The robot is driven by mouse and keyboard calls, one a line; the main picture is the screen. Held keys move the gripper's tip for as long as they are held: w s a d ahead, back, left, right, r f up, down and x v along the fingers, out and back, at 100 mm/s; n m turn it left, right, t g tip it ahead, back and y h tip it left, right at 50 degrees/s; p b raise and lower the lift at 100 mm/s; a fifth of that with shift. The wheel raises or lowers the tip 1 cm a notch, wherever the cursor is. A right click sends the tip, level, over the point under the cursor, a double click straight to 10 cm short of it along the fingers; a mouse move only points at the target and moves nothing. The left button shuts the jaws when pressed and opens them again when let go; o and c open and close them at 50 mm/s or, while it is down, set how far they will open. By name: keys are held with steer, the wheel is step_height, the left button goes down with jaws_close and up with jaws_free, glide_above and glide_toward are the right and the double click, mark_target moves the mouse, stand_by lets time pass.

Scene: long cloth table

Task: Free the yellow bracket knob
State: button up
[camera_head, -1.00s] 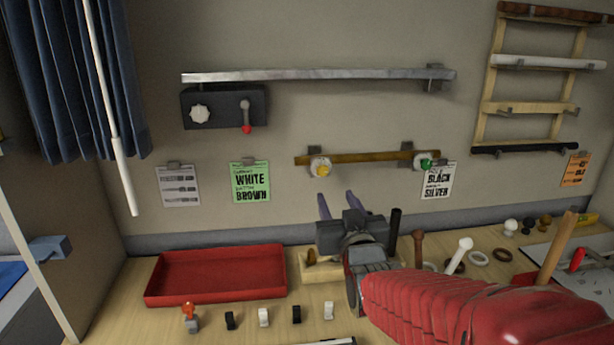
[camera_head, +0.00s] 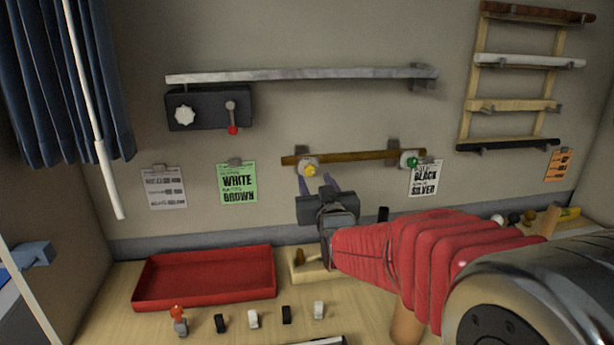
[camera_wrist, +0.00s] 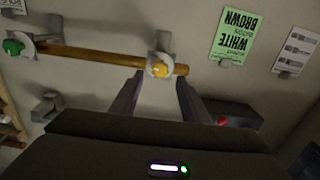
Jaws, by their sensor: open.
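The yellow bracket knob (camera_head: 309,170) sits on the left bracket of a short brown rod on the wall. It also shows in the wrist view (camera_wrist: 159,70), near the middle and just beyond my fingertips. My gripper (camera_head: 321,184) is open and empty, its two purple fingers pointing up at the wall just below and right of the knob. In the wrist view my gripper (camera_wrist: 158,82) has a finger on each side of the knob's line. Whether the fingers touch the knob cannot be told. The brown rod (camera_head: 355,157) rests in both brackets; the right one has a green knob (camera_head: 412,162).
A silver rod (camera_head: 300,76) hangs above, over a dark switch box (camera_head: 209,108) with a red-tipped lever. A red tray (camera_head: 143,280) and several small clips lie on the table below. A green card (camera_head: 237,184) hangs left of the knob. A rod rack (camera_head: 520,85) is at right.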

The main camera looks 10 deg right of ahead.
mark_target(310, 171)
steer(key=shift+w, duration=2.35)
steer(key=shift+c, duration=0.5)
steer(key=c, duration=0.9)
steer(key=shift+a, duration=0.15)
steer(key=shift+c, duration=0.3)
